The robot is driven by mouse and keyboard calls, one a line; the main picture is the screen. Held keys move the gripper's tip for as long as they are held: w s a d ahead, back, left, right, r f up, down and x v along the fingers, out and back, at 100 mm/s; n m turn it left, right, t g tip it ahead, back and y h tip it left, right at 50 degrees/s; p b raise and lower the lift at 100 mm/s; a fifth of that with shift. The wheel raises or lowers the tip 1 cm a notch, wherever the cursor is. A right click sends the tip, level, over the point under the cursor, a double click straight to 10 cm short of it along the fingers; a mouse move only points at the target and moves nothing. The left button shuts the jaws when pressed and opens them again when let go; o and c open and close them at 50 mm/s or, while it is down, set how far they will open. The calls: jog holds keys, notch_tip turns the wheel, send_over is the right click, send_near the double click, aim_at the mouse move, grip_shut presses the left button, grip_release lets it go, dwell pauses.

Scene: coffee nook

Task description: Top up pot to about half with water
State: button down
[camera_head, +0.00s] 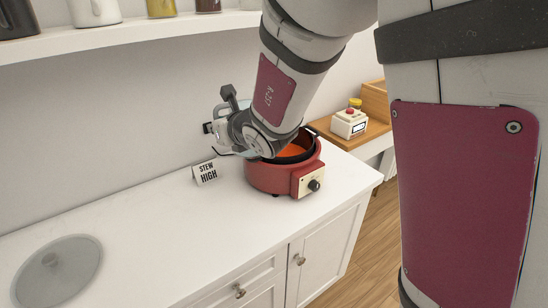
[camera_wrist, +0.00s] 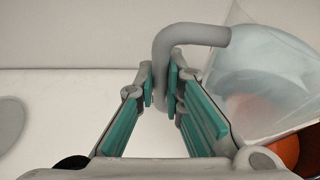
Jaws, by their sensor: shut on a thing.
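The red pot (camera_head: 265,180) stands on the white counter with a control knob on its front and orange contents (camera_head: 292,150) inside. Its fill level is partly hidden by my arm. My gripper (camera_wrist: 161,88) is shut on the grey handle (camera_wrist: 190,36) of a clear jug (camera_wrist: 262,82). The jug is beside the fingers on the right in the wrist view, with the orange of the pot showing below it. In the head view my gripper (camera_head: 232,130) is just above the pot's back left side; the jug is mostly hidden there. I cannot tell its tilt or whether water is flowing.
A sign reading "STEW HIGH" (camera_head: 206,172) stands left of the pot. A round lid (camera_head: 60,268) lies at the counter's left. A small device with a red button (camera_head: 349,123) sits on a wooden table (camera_head: 372,132) behind. A shelf (camera_head: 130,38) runs above. The middle counter is clear.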

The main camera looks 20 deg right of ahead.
aim_at(215, 112)
jog(key=a, duration=0.2)
jog(key=a+b, duration=0.1)
jog(key=shift+w+a+r, duration=0.25)
jog(key=shift+a+r, duration=0.05)
jog(key=shift+a, duration=0.05)
jog(key=shift+d, duration=0.15)
jog(key=shift+d+r+m+y, duration=0.1)
jog(key=shift+r+m+y, duration=0.1)
jog(key=shift+m+y, duration=0.1)
jog(key=d+r+m+p, duration=0.1)
jog(key=p, duration=0.1)
jog(key=r+m+y+p, duration=0.1)
jog(key=p, duration=0.2)
jog(key=shift+w+d+r+g+y, duration=0.25)
jog(key=shift+w+d+g+y, duration=0.05)
jog(key=shift+w+d, duration=0.1)
dwell(0.3)
jog(key=shift+d, duration=0.1)
